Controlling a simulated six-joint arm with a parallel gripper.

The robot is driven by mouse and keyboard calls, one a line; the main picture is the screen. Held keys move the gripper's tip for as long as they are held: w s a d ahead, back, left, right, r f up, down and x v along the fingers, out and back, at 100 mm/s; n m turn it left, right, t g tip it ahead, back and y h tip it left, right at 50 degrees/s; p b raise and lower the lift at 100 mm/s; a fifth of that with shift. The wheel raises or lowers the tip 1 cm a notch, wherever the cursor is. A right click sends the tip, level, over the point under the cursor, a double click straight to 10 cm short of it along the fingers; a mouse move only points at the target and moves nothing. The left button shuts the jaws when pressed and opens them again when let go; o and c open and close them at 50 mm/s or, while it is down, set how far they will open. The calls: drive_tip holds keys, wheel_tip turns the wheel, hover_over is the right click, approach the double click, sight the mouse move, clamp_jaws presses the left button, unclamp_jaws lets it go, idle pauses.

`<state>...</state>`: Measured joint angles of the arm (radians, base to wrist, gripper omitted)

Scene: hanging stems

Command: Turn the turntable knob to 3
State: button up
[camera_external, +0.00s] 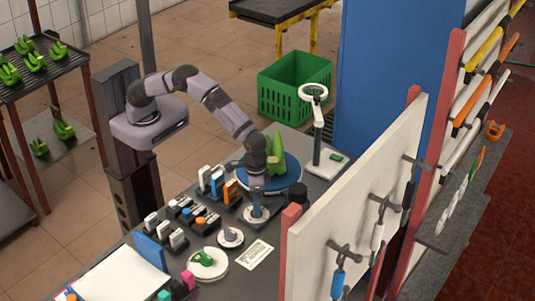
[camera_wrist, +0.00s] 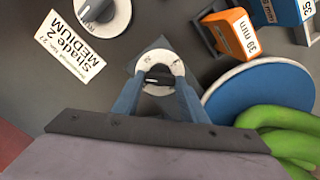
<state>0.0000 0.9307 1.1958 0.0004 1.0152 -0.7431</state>
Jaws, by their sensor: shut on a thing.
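The turntable knob (camera_wrist: 158,77) is a dark knob with a light pointer mark on a round white dial, set on a dark plate beside the blue turntable. The numbers around the dial are too small to read. In the wrist view, my gripper (camera_wrist: 159,84) has its two blue-grey fingers on either side of the knob and is shut on it. In the external view, my gripper (camera_external: 256,206) points down over the white dial (camera_external: 258,216), hiding most of the knob. The blue turntable (camera_external: 288,184) carries a bunch of green bananas (camera_external: 276,155), also seen in the wrist view (camera_wrist: 280,130).
A second dial knob (camera_external: 230,237) stands nearby, with a printed "MEDIUM" card (camera_external: 256,254) beside it. Orange and blue tagged blocks (camera_external: 231,191) stand left of the turntable. A ring-topped stand (camera_external: 316,120) is behind it. A white panel (camera_external: 350,190) rises at right.

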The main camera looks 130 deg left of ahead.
drive_tip(key=m, duration=1.3)
drive_tip(key=shift+m+b, duration=0.35)
drive_tip(key=shift+m, duration=0.05)
drive_tip(key=m, duration=1.2)
drive_tip(key=shift+m, duration=0.3)
drive_tip(key=o, duration=1)
drive_tip(key=shift+o, duration=0.2)
